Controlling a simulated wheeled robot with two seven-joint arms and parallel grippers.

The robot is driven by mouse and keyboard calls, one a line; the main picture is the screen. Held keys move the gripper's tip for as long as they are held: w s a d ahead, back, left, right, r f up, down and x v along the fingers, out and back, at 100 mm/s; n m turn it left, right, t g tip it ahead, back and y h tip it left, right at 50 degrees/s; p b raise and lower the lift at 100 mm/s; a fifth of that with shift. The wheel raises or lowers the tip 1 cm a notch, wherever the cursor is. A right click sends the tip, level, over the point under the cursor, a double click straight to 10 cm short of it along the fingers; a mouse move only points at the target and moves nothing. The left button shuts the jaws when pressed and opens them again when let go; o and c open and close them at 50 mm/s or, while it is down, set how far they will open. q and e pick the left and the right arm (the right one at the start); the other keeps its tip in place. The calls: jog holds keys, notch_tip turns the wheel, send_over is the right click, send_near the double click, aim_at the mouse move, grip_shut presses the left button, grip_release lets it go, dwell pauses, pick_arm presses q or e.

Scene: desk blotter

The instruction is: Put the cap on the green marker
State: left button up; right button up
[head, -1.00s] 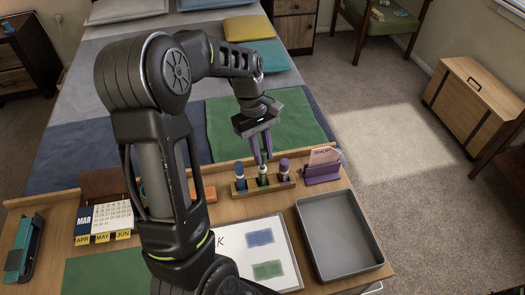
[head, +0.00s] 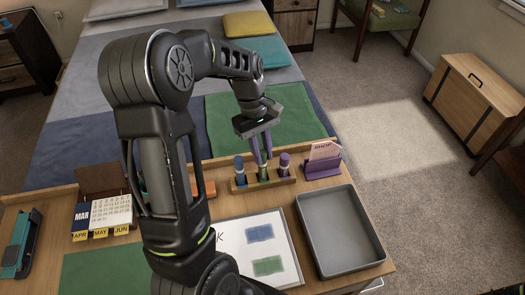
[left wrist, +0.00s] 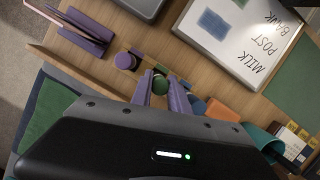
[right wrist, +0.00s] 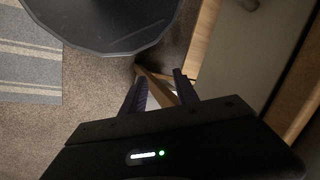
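The green marker (head: 263,174) stands upright in the middle slot of the wooden holder (head: 291,181), between a blue marker (head: 240,170) and a purple marker (head: 284,163). My left gripper (head: 262,157) points down over it, its purple fingers around its upper end. In the left wrist view, the left fingers (left wrist: 161,88) close on both sides of the dark green cap (left wrist: 160,83). The cap lines up with the marker; whether it is fully seated I cannot tell. My right gripper (right wrist: 156,72) is open and empty, away from the holder, outside the head view.
A purple card stand (head: 322,170) is right of the holder, and a grey tray (head: 340,232) is in front of it. A whiteboard (head: 232,237) lies nearer. A calendar (head: 104,213) and a teal stapler (head: 22,245) are at left. My left arm hides part of the desk.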

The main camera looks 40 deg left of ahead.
pick_arm(q)
jog(key=o, duration=0.5)
jog(key=shift+o, duration=0.2)
jog(key=v, duration=0.7)
jog(key=shift+r, duration=0.4)
jog(key=shift+a, duration=0.15)
